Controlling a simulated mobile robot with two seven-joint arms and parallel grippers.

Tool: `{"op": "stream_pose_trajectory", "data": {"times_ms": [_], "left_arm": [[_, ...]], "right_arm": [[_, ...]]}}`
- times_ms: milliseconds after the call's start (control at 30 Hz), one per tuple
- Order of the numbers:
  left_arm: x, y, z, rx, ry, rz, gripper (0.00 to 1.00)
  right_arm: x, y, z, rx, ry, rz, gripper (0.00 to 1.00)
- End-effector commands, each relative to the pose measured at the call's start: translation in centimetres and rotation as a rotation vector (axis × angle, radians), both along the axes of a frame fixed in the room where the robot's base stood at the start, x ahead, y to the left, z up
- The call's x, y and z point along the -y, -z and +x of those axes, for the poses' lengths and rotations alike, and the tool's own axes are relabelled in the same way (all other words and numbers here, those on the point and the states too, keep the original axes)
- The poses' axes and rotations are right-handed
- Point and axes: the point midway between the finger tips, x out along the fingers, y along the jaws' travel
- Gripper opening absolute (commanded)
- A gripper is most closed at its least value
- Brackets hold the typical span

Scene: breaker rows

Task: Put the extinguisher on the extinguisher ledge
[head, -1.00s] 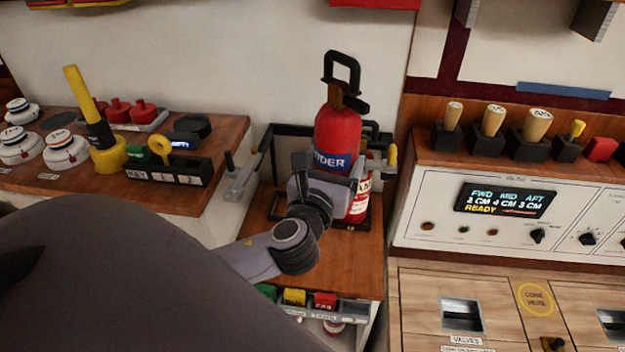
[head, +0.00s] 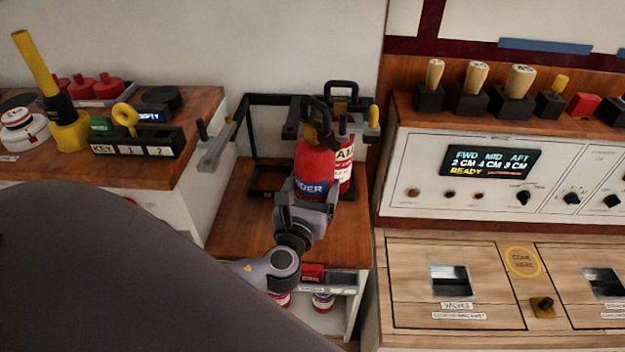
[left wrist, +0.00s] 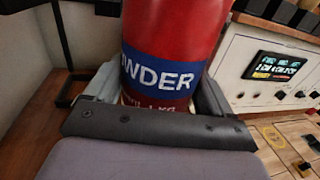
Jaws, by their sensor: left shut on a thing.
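A red extinguisher with a blue label band (head: 313,168) is upright in my left gripper (head: 306,205), above or on the wooden ledge (head: 232,213); I cannot tell whether its base touches. In the left wrist view the extinguisher (left wrist: 172,45) fills the middle, with the gripper's fingers (left wrist: 160,100) shut on both its sides. Its base is hidden behind the gripper. A second red extinguisher with a white label (head: 345,160) stands behind it to the right, partly hidden, by the black frame (head: 247,150). My right gripper is not in view.
A grey bracket with a black handle (head: 214,150) juts at the ledge's left. A yellow-tipped handle (head: 374,117) is at its right. The control console (head: 460,205) borders the ledge on the right. Key blocks (head: 140,142) are left. The ledge's front left is bare.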

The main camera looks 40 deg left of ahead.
Motion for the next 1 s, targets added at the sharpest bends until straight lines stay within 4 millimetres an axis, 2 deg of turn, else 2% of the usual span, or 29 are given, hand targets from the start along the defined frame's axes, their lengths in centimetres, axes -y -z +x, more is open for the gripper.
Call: {"op": "stream_pose_trajectory", "data": {"times_ms": [33, 200, 333, 800, 833, 867, 1000], "left_arm": [[0.0, -0.2, 0.2, 0.016, -0.001, 0.004, 0.00], [0.0, 2.1, 0.2, 0.013, -0.001, 0.004, 0.00], [0.0, 3.2, 0.2, 0.014, -0.001, 0.004, 0.00], [0.0, 3.8, 0.2, 0.015, -0.001, 0.003, 0.00], [0.0, 4.5, 0.0, -0.001, 0.000, 0.000, 0.90], [0.0, 4.4, 0.0, -0.001, 0.000, 0.000, 1.00], [0.0, 4.4, 0.0, -0.002, 0.000, 0.000, 1.00]], "right_arm": [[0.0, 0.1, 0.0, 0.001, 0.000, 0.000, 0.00], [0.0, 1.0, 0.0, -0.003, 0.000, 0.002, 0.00], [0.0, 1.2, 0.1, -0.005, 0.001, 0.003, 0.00], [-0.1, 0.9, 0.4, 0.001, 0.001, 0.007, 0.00], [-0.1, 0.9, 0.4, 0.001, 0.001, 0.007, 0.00], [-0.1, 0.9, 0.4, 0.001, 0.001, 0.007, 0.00], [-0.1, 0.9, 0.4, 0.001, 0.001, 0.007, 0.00]]}}
